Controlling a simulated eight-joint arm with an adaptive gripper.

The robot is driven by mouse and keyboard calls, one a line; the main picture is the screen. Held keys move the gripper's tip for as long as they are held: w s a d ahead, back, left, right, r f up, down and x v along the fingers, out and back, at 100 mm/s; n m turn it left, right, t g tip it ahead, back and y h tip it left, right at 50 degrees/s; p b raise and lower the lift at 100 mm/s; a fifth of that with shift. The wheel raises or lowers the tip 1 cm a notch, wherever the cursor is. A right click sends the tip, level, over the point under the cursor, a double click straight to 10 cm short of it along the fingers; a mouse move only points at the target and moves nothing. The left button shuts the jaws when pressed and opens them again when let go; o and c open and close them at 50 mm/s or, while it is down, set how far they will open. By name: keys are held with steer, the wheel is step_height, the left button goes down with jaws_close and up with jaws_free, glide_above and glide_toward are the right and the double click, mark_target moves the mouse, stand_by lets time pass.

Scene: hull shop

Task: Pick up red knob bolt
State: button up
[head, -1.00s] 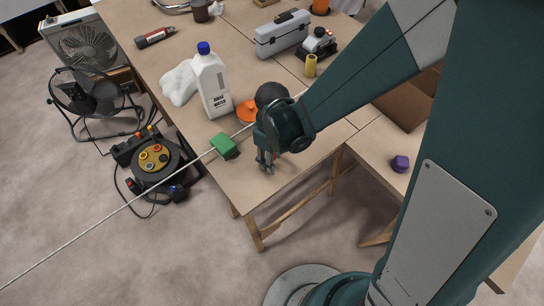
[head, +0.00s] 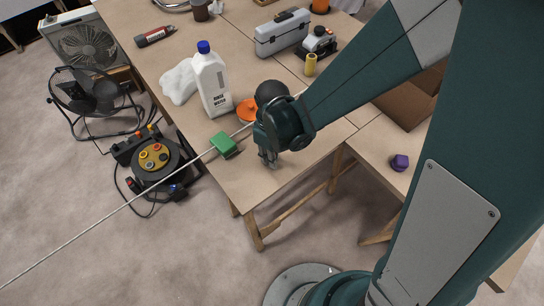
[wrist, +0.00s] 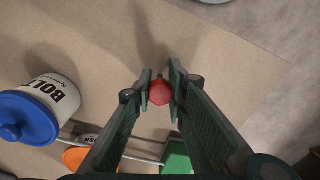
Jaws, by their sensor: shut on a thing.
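The red knob bolt (wrist: 160,93) shows in the wrist view between my two fingertips, which press on it from both sides. Its round red head faces the camera; the part below is hidden. My gripper (wrist: 159,90) is shut on it. In the head view my gripper (head: 269,161) points down near the front corner of the table, and the bolt cannot be made out there. I cannot tell whether the bolt still touches the table.
A green block (head: 223,145) and thin rod (head: 120,207) lie left of my gripper. An orange disc (head: 248,110) and rinse-water bottle (head: 212,85) stand behind. A blue-lidded jar (wrist: 62,93) is close in the wrist view. The table corner (head: 245,205) is bare.

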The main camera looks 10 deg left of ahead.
steer(key=shift+r+p, duration=1.1)
steer(key=shift+r, duration=3.75)
